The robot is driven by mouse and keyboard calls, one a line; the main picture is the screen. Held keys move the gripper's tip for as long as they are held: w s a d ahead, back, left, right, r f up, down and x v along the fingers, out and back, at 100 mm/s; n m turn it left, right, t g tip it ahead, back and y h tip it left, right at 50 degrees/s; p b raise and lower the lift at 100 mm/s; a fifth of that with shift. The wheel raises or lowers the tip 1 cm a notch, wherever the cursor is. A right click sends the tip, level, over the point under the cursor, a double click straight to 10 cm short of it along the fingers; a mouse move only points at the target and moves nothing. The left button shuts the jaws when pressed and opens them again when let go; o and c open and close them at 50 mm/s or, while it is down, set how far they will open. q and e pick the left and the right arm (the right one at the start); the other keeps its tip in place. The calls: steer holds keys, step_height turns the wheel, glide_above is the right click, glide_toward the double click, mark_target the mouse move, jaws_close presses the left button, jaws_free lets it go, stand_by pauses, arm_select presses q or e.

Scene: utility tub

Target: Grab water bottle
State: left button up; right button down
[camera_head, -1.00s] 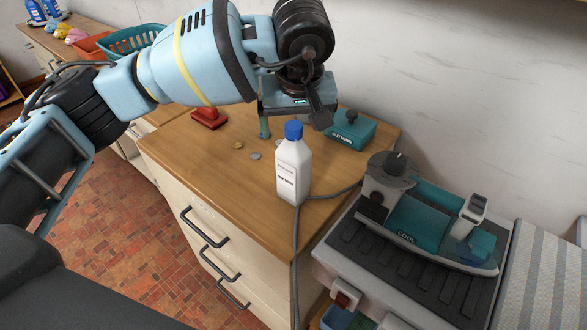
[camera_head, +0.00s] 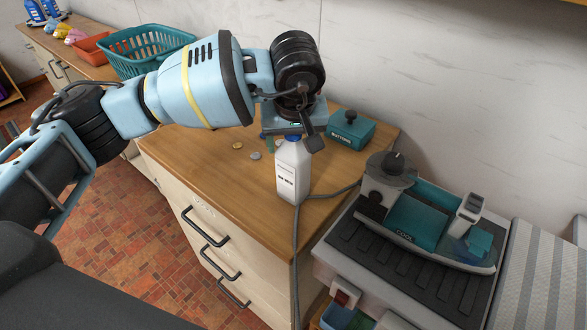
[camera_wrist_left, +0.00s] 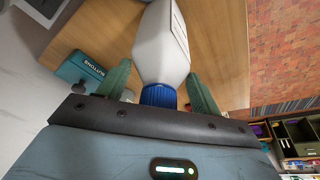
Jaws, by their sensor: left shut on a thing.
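The white water bottle (camera_head: 292,172) with a blue cap stands upright on the wooden counter near its front edge. My left gripper (camera_head: 285,140) is above it, with its fingers down around the bottle's top. In the left wrist view, the bottle (camera_wrist_left: 161,45) and its blue cap (camera_wrist_left: 159,95) lie between the two green fingers of my left gripper (camera_wrist_left: 158,85). The gripper is shut on the bottle near its neck and shoulder. In the head view, most of the cap is hidden behind the gripper. My right gripper is not in view.
A teal box marked BUTTONS (camera_head: 351,131) stands behind the bottle to the right. Coins (camera_head: 255,155) lie left of it on the counter (camera_head: 215,190). A grey cable (camera_head: 297,250) runs beside the bottle. A grey and teal appliance (camera_head: 415,235) is at the right, a teal basket (camera_head: 150,50) at the back left.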

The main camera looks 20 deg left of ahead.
arm_select(q)
steer(key=c, duration=0.6)
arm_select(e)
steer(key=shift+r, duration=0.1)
arm_select(q)
steer(key=shift+r, duration=0.15)
